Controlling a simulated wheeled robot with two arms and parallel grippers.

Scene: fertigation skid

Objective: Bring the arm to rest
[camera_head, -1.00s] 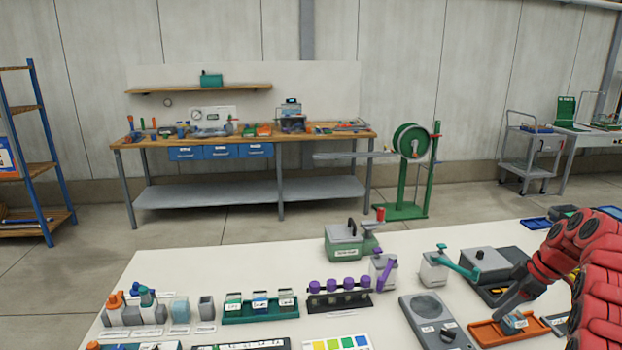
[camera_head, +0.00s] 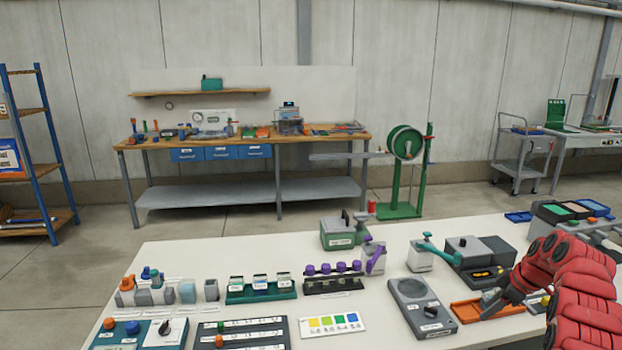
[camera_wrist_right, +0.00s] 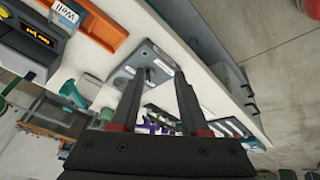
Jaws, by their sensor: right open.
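My right arm (camera_head: 585,285) is red and comes in from the right edge. My right gripper (camera_head: 490,309) shows at the orange tray (camera_head: 463,308) in the head view. In the right wrist view the right gripper (camera_wrist_right: 154,78) has its two dark fingers apart, with nothing seen between them. A small labelled cup (camera_wrist_right: 66,13) sits in the orange tray (camera_wrist_right: 105,30), off to the upper left of the fingers. In the head view the cup is partly hidden by my gripper. My left gripper is not in view.
A grey scale-like device (camera_head: 420,306) stands left of the tray. A dark instrument (camera_head: 482,262) stands behind it.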

